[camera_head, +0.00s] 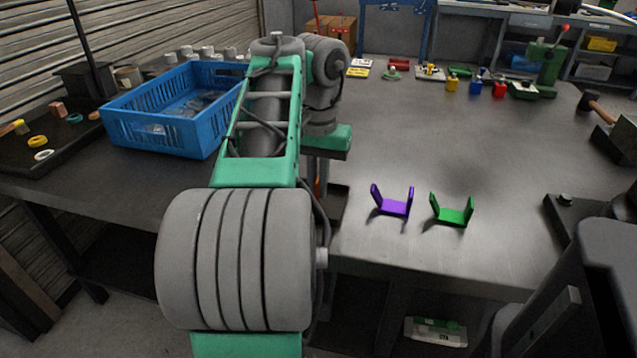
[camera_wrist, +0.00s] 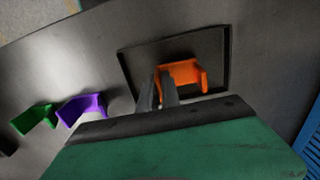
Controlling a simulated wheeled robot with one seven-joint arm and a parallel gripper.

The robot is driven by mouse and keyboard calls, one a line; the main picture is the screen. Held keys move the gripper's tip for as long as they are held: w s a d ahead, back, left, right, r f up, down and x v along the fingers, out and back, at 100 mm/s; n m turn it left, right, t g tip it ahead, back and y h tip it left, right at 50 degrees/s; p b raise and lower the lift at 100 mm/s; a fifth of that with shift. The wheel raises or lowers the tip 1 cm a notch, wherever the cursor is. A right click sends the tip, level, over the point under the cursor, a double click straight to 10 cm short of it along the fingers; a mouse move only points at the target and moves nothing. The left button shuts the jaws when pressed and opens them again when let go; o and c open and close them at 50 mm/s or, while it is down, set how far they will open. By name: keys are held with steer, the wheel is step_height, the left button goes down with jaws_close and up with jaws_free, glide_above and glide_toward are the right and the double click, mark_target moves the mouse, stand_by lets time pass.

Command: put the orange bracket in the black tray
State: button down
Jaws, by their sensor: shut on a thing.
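The orange bracket (camera_wrist: 188,74) is a U-shaped piece between the fingertips of my gripper (camera_wrist: 163,80) in the wrist view. My gripper is shut on one side of it. The bracket lies over the inside of the black tray (camera_wrist: 212,42); whether it touches the tray floor I cannot tell. In the head view my arm hides most of the black tray (camera_head: 337,205), and only a sliver of the orange bracket (camera_head: 317,187) shows beside the arm.
A purple bracket (camera_head: 395,207) and a green bracket (camera_head: 455,215) stand right of the tray, near the table's front edge. A blue crate (camera_head: 150,130) stands at the left. Small tools and blocks line the back. The table's middle right is clear.

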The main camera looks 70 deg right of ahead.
steer(key=shift+f, duration=0.35)
steer(key=c, duration=1.5)
jaws_free()
step_height(320, 180, up, 7)
steer(key=p, duration=0.6)
steer(key=shift+p, duration=0.3)
